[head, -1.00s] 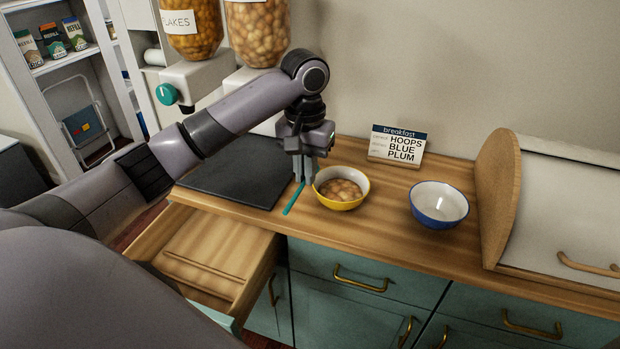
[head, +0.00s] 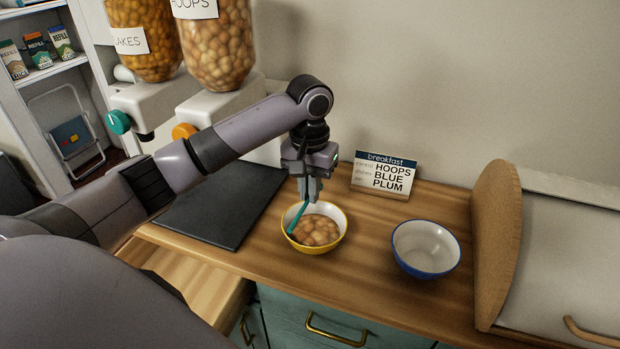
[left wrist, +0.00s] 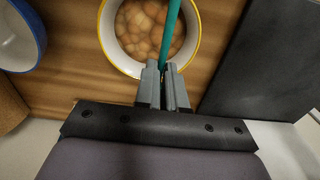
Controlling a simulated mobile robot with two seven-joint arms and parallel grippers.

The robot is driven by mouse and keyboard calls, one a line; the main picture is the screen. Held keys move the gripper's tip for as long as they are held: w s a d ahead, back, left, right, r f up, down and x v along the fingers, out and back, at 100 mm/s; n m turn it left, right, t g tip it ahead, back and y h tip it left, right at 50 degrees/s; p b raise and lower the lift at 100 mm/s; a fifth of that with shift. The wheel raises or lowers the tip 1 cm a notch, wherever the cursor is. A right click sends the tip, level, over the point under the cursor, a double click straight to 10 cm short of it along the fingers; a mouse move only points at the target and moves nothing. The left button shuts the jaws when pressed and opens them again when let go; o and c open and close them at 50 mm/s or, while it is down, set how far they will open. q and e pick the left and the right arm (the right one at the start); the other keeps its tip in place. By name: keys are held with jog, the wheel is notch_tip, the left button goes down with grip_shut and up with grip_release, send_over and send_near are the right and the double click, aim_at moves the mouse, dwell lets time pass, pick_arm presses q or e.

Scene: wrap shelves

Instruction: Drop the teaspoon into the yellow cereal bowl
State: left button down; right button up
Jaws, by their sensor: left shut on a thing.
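The yellow cereal bowl (head: 331,244) stands on the wooden counter and holds round brown cereal pieces. It also shows in the left wrist view (left wrist: 107,45). My left gripper (head: 308,199) is shut on the teal teaspoon (head: 297,219), above the bowl's back rim in the head view. In the left wrist view the teaspoon (left wrist: 171,30) runs from between the fingertips (left wrist: 164,68) out over the bowl. Its lower end is over or inside the bowl; I cannot tell whether it touches the cereal. My right gripper is not in view.
A blue bowl (head: 425,250), empty, stands to the right. A breakfast sign (head: 384,176) stands behind. A dark mat (head: 225,205) lies left, with cereal dispensers (head: 215,50) behind it. A bread box (head: 560,250) is at far right. An open drawer (head: 190,283) juts out at front left.

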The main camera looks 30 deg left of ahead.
pick_arm(q)
jog(key=shift+f, duration=1.6)
jog(key=c, duration=1.1)
grip_release()
jog(key=shift+c, duration=0.2)
jog(key=shift+r, duration=3.6)
